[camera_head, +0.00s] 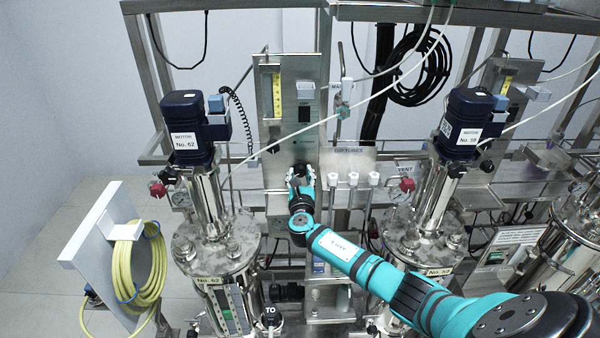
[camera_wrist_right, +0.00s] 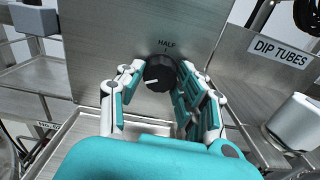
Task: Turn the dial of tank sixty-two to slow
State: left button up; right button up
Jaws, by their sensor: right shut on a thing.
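Tank sixty-two (camera_head: 215,250) stands left of centre in the head view, with a blue motor (camera_head: 183,125) labelled No. 62 on top. A steel panel (camera_head: 288,110) rises beside it. In the right wrist view a black round dial (camera_wrist_right: 160,73) sits on the panel (camera_wrist_right: 110,40) under the word HALF. My right gripper (camera_wrist_right: 152,85) is shut on the dial, with a finger on each side. In the head view the right gripper (camera_head: 301,178) is at the panel's lower part and hides the dial. My left gripper is not in view.
A plate labelled DIP TUBES (camera_wrist_right: 280,50) is right of the dial. A yellow hose coil (camera_head: 138,265) hangs at the left. Thin hoses (camera_head: 345,105) cross before the panel.

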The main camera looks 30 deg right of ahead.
jog(key=shift+s+f+n, duration=0.1)
jog(key=shift+f+n, duration=0.15)
jog(key=shift+n, duration=0.25)
jog(key=o, duration=1.1)
jog(key=shift+r, duration=0.2)
jog(key=shift+o, duration=0.2)
jog(key=v, duration=1.2)
